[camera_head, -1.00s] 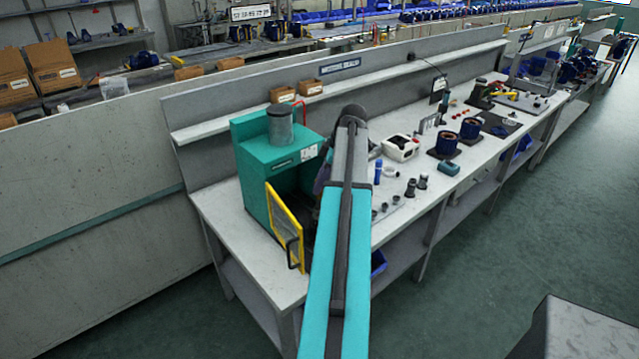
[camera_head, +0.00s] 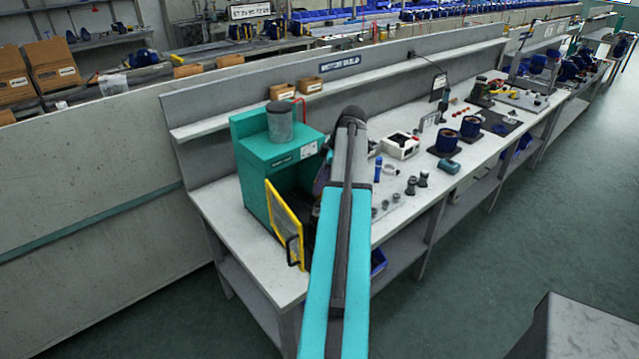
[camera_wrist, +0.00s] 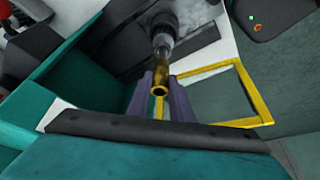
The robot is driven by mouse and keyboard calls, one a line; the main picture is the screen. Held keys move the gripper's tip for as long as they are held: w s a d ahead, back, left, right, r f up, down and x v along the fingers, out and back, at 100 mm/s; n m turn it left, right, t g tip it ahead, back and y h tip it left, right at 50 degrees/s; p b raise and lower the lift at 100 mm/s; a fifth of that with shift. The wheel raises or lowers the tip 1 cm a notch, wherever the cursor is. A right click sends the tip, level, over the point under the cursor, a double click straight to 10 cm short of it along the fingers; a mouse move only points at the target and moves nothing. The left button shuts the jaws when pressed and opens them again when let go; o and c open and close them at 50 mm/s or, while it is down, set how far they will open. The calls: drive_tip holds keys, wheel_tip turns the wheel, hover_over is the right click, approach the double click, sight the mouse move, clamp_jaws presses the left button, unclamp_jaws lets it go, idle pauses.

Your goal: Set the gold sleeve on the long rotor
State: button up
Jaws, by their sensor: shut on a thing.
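In the wrist view, my gripper (camera_wrist: 161,88) is shut on the gold sleeve (camera_wrist: 158,90), whose ring-shaped end faces the camera between the two purple-grey fingers. Beyond it and in line with it stands a dark grey, stepped cylinder (camera_wrist: 163,36), which looks like a rotor. A shiny gold-brown length lies between the ring and this cylinder. I cannot tell whether the sleeve touches it or is around its shaft. In the head view, my arm hides the sleeve and most of the gripper, which is at the opening of the green machine (camera_head: 277,160).
The machine's yellow-framed door (camera_head: 286,228) stands open and also shows close to the right of my gripper in the wrist view (camera_wrist: 262,103). Several small dark grey parts (camera_head: 411,186), a white box (camera_head: 401,146) and a teal block (camera_head: 449,167) sit on the bench to the right.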

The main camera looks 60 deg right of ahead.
drive_tip(key=shift+f+b, duration=0.9)
drive_tip(key=shift+f, duration=0.75)
drive_tip(key=o, duration=1.1)
drive_tip(key=shift+r, duration=0.1)
drive_tip(key=shift+r+p, duration=1.4)
drive_tip(key=shift+r, duration=1.55)
